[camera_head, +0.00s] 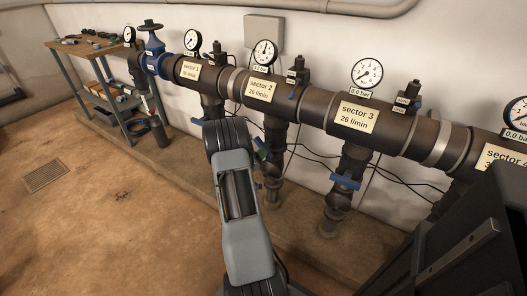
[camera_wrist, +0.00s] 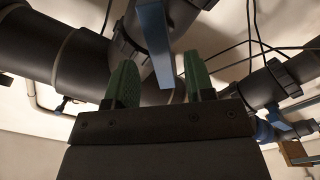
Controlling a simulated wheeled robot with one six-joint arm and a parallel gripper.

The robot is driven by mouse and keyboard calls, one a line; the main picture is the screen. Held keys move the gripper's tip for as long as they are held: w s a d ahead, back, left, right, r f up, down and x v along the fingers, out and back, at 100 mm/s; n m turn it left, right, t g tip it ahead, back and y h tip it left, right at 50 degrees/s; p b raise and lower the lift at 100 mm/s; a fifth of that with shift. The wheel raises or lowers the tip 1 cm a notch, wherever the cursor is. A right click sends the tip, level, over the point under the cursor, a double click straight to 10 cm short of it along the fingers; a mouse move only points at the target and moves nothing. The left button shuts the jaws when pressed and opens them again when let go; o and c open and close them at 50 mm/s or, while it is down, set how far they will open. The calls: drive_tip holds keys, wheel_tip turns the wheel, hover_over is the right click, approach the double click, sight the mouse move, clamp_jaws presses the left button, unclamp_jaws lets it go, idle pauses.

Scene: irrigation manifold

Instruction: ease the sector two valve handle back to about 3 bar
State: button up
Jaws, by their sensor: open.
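The sector 2 label (camera_head: 263,90) is on the dark manifold pipe, with its round gauge (camera_head: 265,53) above. My gripper (camera_head: 262,150) is mostly hidden behind my arm in the head view, beside the sector 2 down-pipe. In the wrist view, my gripper (camera_wrist: 160,88) is open with green fingers. A blue valve handle (camera_wrist: 154,45) reaches down between them, seemingly untouched by either finger. From the head view, it appears to be sector 2's handle.
The sector 3 valve has a blue handle (camera_head: 345,181) to the right. Thin black cables (camera_head: 303,152) hang behind the down-pipes. A workbench (camera_head: 85,44) stands at the back left. The brown floor (camera_head: 110,215) at the left is mostly clear, with a drain grate (camera_head: 46,175).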

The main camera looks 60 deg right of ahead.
sight(265, 146)
drive_tip(key=shift+d+b, duration=0.3)
drive_tip(key=shift+d, duration=2)
